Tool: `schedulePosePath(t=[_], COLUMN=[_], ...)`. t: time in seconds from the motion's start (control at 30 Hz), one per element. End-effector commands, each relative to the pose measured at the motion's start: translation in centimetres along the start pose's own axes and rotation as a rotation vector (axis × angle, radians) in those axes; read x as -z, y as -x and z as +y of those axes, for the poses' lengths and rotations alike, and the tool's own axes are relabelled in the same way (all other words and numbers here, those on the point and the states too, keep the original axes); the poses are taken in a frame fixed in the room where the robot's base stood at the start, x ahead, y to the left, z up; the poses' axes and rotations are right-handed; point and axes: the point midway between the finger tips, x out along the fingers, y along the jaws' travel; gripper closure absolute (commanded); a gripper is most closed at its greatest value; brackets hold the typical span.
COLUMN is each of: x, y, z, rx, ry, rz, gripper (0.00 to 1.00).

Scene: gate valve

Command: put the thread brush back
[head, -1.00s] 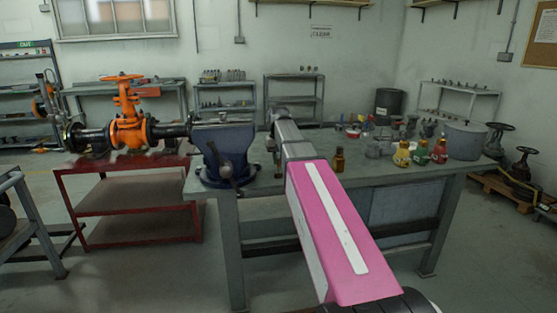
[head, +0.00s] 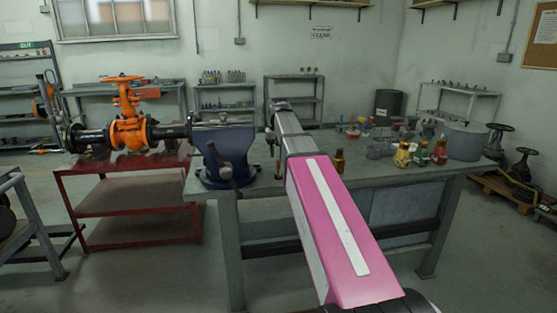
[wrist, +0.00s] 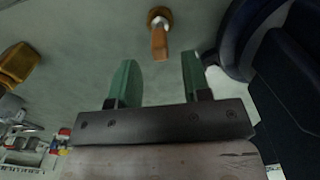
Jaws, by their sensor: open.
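A small orange-brown thing with a round end (wrist: 158,32), perhaps the thread brush, stands on the grey bench (head: 300,187). The brown thing lies beyond the fingertips, roughly in line with the gap. In the head view my gripper is small and partly hidden by my arm, above that spot. I cannot make out any bristles or a holder for the brush.
A blue vise (head: 228,155) stands close on the left, dark at right in the wrist view (wrist: 285,85). Several bottles and a grey pot (head: 466,141) fill the bench's right side. An orange gate valve (head: 130,125) is at left.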

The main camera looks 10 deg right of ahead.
Motion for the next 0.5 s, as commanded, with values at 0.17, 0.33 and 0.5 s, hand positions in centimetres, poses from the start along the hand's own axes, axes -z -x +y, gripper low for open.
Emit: schedulePosePath(t=[0.17, 0.33, 0.5], x=[0.1, 0.1, 0.1], y=[3.4, 6.1, 7.8], z=[0.0, 0.0, 0.0], rx=[0.000, 0.000, 0.000], ry=[0.000, 0.000, 0.000], rz=[0.001, 0.000, 0.000], gripper=[0.56, 0.56, 0.56])
